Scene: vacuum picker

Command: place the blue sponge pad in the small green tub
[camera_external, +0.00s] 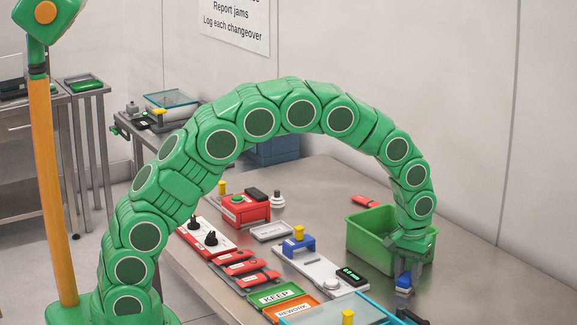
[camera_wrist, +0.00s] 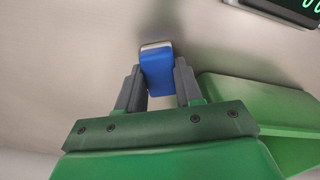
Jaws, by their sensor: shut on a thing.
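The blue sponge pad (camera_wrist: 157,75) is between the two grey fingers of my gripper (camera_wrist: 158,90) in the wrist view, and the fingers are shut on it. In the external view the pad (camera_external: 403,282) shows below my gripper (camera_external: 404,272), just in front of the green tub, outside it. I cannot tell whether the pad touches the table. The small green tub (camera_external: 366,249) stands on the table at the right; my wrist hides part of its front right. In the wrist view the tub (camera_wrist: 285,100) is at the right, beside the gripper.
A blue-edged glass-topped box (camera_external: 340,309) is at the front. KEEP (camera_external: 280,295) and REWORK (camera_external: 292,309) plates and red tools (camera_external: 245,268) lie further left. The table right of the tub is bare.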

